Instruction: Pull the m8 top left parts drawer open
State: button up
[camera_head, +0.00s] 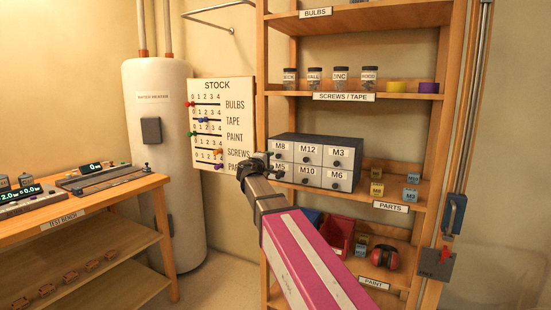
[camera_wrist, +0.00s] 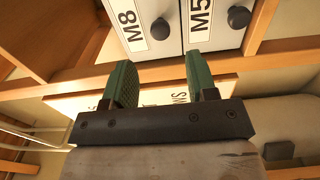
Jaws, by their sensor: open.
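The M8 drawer (camera_head: 281,147) is the top left one in a dark parts cabinet (camera_head: 322,137) with white drawer fronts, and it looks shut. In the wrist view the M8 drawer front (camera_wrist: 140,22) shows at the top with its round dark knob (camera_wrist: 160,28). My gripper (camera_head: 258,163) is at the cabinet's left side and hides part of the M8 and M5 fronts in the head view. In the wrist view my gripper (camera_wrist: 160,62) is open and empty, its two green fingers apart. The M8 knob lies beyond the gap between them, not touched.
The M5 drawer (camera_wrist: 212,22) with its own knob sits beside M8 in the wrist view. A wooden shelf post (camera_head: 262,80) stands left of the cabinet. A stock board (camera_head: 222,122) hangs further left. Small labelled boxes (camera_head: 411,187) stand right of the cabinet.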

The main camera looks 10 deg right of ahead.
aim_at(277, 157)
jog(key=x, duration=0.7)
jog(key=shift+w+d, duration=0.15)
jog(key=shift+d, duration=0.05)
grip_shut()
